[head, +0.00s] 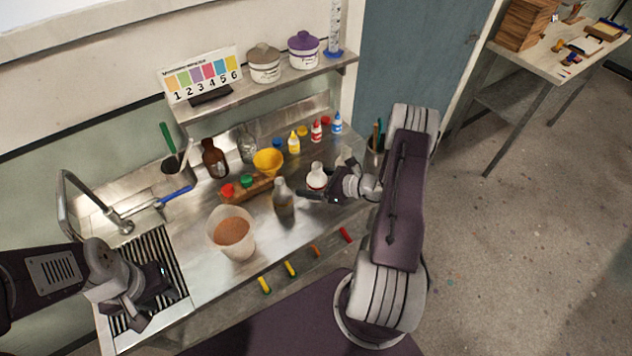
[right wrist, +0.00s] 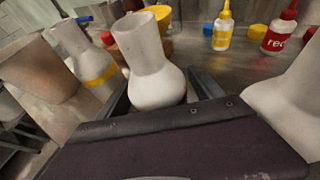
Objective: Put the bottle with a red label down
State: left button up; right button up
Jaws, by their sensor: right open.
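A pale, narrow-necked bottle (head: 316,174) with a reddish band low on its body stands upright on the steel counter (head: 200,270). In the right wrist view the bottle (right wrist: 146,62) is between the spread fingers, its lower part hidden by my gripper. My right gripper (head: 328,193) is open around it at counter height; I cannot tell whether a finger touches it. A similar bottle (head: 283,197) with a yellow band (right wrist: 98,77) stands to its left. My left gripper (head: 155,288) is over the sink's slatted rack; its jaw opening is unclear.
A bucket of brown liquid (head: 233,232) stands left of the bottles. Behind are a yellow funnel (head: 268,161), a brown bottle (head: 214,158) and small dye bottles (head: 294,143). A pale form (right wrist: 290,95) is close on the right in the wrist view. Some counter in front is clear.

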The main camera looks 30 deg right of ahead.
jog(key=shift+s+d+r, duration=0.2)
jog(key=b+v, duration=0.1)
jog(key=v, duration=1)
jog(key=shift+s+b, duration=0.25)
jog(key=shift+b, duration=0.15)
jog(key=shift+r, duration=0.1)
jog(key=shift+s, duration=0.1)
